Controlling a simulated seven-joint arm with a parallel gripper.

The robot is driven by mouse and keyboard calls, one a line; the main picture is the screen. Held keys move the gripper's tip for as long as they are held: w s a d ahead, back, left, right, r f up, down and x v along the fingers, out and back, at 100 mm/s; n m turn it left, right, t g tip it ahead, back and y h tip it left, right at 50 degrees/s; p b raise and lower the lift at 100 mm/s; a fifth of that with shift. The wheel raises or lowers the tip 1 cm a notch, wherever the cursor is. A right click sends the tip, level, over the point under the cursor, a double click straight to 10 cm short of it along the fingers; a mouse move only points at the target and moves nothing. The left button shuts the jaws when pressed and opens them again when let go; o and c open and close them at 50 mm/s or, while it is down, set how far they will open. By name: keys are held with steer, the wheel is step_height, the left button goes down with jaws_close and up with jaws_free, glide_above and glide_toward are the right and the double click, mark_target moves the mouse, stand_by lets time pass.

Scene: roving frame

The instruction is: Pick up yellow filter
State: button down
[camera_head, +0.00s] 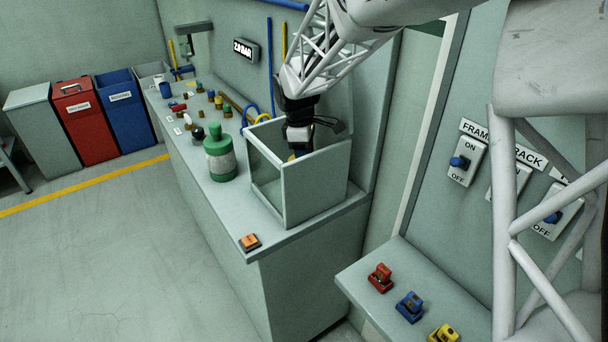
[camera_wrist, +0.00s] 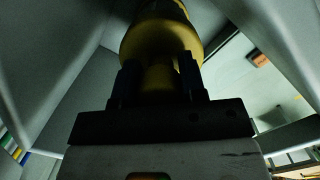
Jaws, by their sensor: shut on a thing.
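The yellow filter (camera_wrist: 162,35) fills the top middle of the wrist view, with a rounded body and a narrower neck. My gripper (camera_wrist: 160,80) is shut on the neck, one dark finger on each side. In the head view my gripper (camera_head: 299,150) points down into an open-topped pale box (camera_head: 318,187) on the bench. A small bit of yellow (camera_head: 292,157) shows under it there; the box wall hides the rest. I cannot tell whether the filter touches the box floor.
A green bottle (camera_head: 220,160) stands left of the box, and an orange block (camera_head: 250,242) lies near the bench's front corner. Several small coloured parts line the bench (camera_head: 235,198) further back. Red (camera_head: 380,278), blue (camera_head: 409,306) and yellow (camera_head: 443,334) pieces sit on the right shelf.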

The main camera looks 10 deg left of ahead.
steer(key=shift+r, duration=0.1)
steer(key=shift+r, duration=0.35)
steer(key=shift+s+a+r, duration=0.1)
steer(key=shift+r, duration=0.05)
steer(key=shift+s+a, duration=1.35)
step_height(320, 180, up, 14)
